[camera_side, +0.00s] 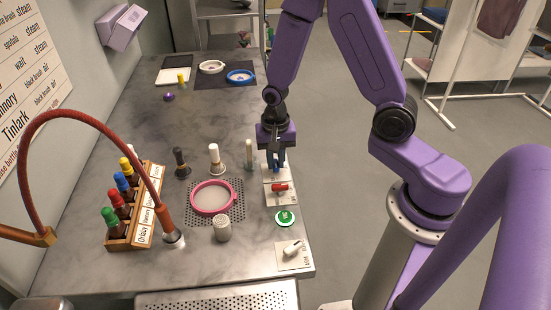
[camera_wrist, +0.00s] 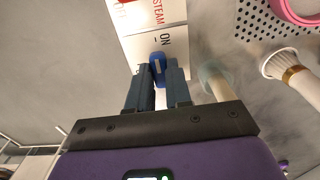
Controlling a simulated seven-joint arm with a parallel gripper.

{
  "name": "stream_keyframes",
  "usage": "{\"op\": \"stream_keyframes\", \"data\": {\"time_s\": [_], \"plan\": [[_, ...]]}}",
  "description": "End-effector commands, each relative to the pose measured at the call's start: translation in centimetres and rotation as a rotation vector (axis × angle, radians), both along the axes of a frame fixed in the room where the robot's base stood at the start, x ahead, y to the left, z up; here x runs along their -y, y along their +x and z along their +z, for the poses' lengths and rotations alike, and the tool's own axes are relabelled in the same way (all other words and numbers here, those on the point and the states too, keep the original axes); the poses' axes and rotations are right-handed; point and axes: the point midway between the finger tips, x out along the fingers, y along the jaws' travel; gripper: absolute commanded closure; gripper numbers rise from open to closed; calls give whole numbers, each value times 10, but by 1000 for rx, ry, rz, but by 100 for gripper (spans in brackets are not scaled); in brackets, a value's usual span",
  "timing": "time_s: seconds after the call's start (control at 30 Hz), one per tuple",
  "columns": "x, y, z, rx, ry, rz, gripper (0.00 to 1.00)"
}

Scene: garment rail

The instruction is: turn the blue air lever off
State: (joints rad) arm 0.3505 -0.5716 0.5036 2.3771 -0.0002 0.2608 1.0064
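The blue air lever (camera_wrist: 157,68) stands on a white plate in the wrist view, beside the printed letters ON. My gripper (camera_wrist: 160,82) points down over it, its two dark fingers a small gap apart. The lever shows at the fingertips, in line with the gap. I cannot tell whether the fingers press on it. In the side view my gripper (camera_side: 277,168) is low over the plate (camera_side: 267,171) near the bench's right edge, and the fingers mostly hide the lever.
A red lever (camera_side: 279,188) on a STEAM plate sits just in front of my gripper. A green round button (camera_side: 285,218) and a white lever (camera_side: 292,247) lie nearer. A pale upright stick (camera_side: 249,155) stands close to the left. A pink ring (camera_side: 212,197) lies farther left.

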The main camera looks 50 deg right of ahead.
Motion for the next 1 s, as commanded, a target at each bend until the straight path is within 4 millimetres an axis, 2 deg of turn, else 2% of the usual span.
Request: {"op": "stream_keyframes", "data": {"time_s": [0.27, 0.43, 1.0], "plan": [[0, 0, 0, 0, 0, 35, 100], [0, 0, 0, 0, 0, 119, 100], [0, 1, 0, 1, 0, 630, 100]]}}
